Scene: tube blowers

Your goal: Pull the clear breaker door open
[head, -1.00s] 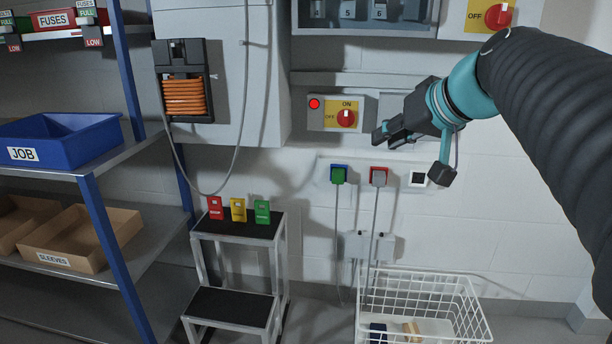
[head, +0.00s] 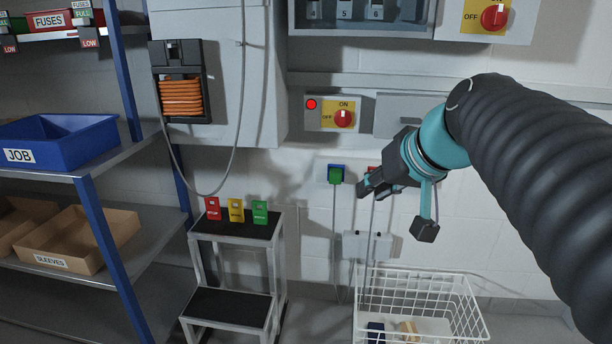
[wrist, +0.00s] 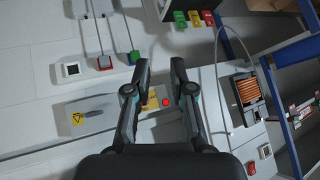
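The breaker box with its clear front (head: 362,23) is at the top edge of the head view, cut off by the frame. Numbered grey breakers, among them 5 and 6, show behind the clear front. I cannot tell from this whether the door is closed or ajar. My gripper (head: 363,188) is well below the box, in front of the wall sockets, and covers part of the red one. In the wrist view my gripper (wrist: 162,68) has its two fingers apart with nothing between them. The breaker box does not show in the wrist view.
A yellow ON/OFF switch panel (head: 333,115) with a red lamp is under the box. A red rotary switch (head: 493,18) is right of the box. Below are a white wire basket (head: 420,293) and a step stool (head: 232,230). Blue-posted shelving (head: 110,245) stands left.

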